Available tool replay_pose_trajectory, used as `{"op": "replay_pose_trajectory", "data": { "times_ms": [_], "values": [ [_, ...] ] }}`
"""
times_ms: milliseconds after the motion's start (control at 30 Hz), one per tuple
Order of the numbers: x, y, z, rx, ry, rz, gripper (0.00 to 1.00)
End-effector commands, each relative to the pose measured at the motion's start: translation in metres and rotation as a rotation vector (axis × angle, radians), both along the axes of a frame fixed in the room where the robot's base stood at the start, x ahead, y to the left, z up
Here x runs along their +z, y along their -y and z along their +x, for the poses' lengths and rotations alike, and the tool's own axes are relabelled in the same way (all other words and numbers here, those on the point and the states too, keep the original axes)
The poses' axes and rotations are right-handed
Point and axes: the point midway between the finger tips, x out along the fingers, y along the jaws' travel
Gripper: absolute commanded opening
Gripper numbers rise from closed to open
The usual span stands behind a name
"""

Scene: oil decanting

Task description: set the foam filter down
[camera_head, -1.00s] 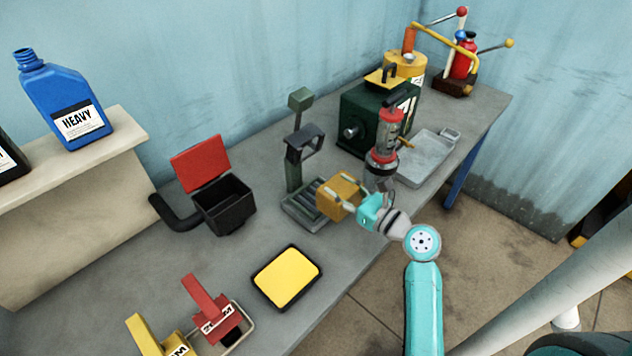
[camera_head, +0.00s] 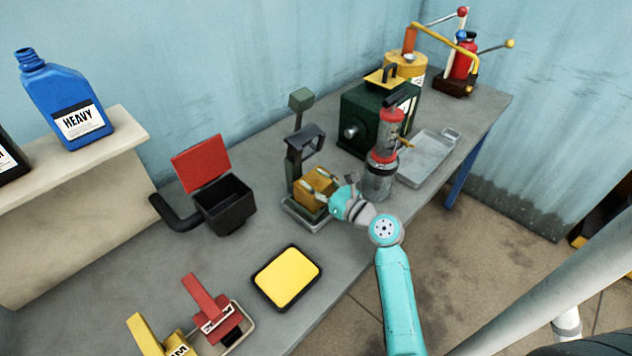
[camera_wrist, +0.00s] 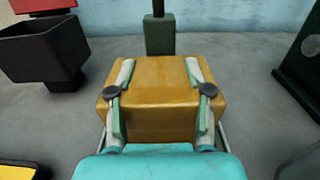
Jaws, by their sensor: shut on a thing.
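The foam filter is an orange-brown block (camera_head: 318,183). In the head view it is at the green press stand (camera_head: 293,178), over the stand's slatted base (camera_head: 304,219). It also fills the middle of the wrist view (camera_wrist: 158,78). My gripper (camera_head: 322,190) is shut on the block, with one finger on each side; both fingers show in the wrist view (camera_wrist: 160,92). The block hides most of the slatted base, and I cannot tell whether it touches the base.
A black bin with a red lid (camera_head: 228,205) stands left of the stand. A yellow pad in a black tray (camera_head: 287,278) lies in front. A red-topped glass jar (camera_head: 381,172) stands close to the right of my gripper, with a dark green box (camera_head: 362,120) behind.

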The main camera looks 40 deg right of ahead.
Motion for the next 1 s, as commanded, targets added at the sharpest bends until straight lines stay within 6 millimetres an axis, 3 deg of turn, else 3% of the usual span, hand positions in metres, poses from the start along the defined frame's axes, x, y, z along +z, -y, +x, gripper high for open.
{"op": "replay_pose_trajectory", "data": {
  "times_ms": [233, 267, 333, 367, 733, 1000],
  "values": [
    [-0.002, 0.000, 0.000, 0.000, 0.000, 0.000, 0.09],
    [-0.002, 0.000, 0.000, 0.000, 0.000, -0.001, 0.55],
    [-0.002, 0.000, 0.000, 0.000, 0.000, -0.001, 0.73],
    [-0.002, 0.000, 0.000, 0.000, 0.000, -0.001, 0.75],
    [0.001, 0.000, 0.000, 0.000, 0.001, -0.001, 0.75],
    [0.000, 0.003, -0.042, -0.005, -0.001, 0.001, 0.75]
  ]
}}
